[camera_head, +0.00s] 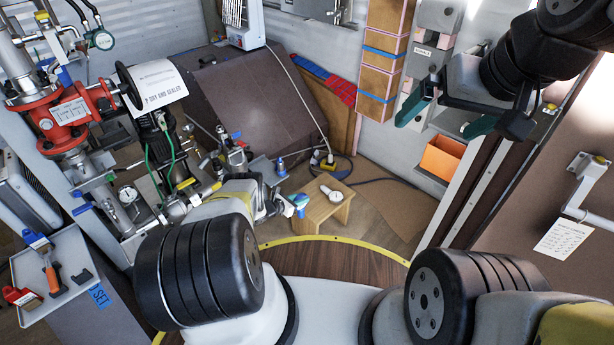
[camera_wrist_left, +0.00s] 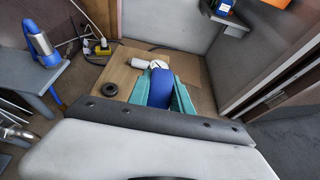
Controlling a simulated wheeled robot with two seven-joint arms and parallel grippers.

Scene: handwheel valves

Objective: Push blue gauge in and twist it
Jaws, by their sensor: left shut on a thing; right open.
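My left gripper (camera_wrist_left: 160,95) is shut on a blue rounded part (camera_wrist_left: 160,87), which sits between its two teal fingers in the left wrist view. A white round piece with a dial-like face (camera_wrist_left: 155,65) shows just beyond the blue part; I cannot tell whether they are joined. In the head view my left gripper (camera_head: 298,204) is beside a small wooden stool (camera_head: 322,214), partly hidden by my arm. A white round-ended piece (camera_head: 332,194) shows at the stool top. My right gripper (camera_head: 445,118) is open and empty, teal fingers wide apart, at the upper right.
A red valve body (camera_head: 68,115) with a black handwheel and pipes stands at the left. A tray (camera_head: 62,262) with tools is at the lower left. An orange bin (camera_head: 441,158) is at the right. A black ring (camera_wrist_left: 110,89) lies on the brown surface.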

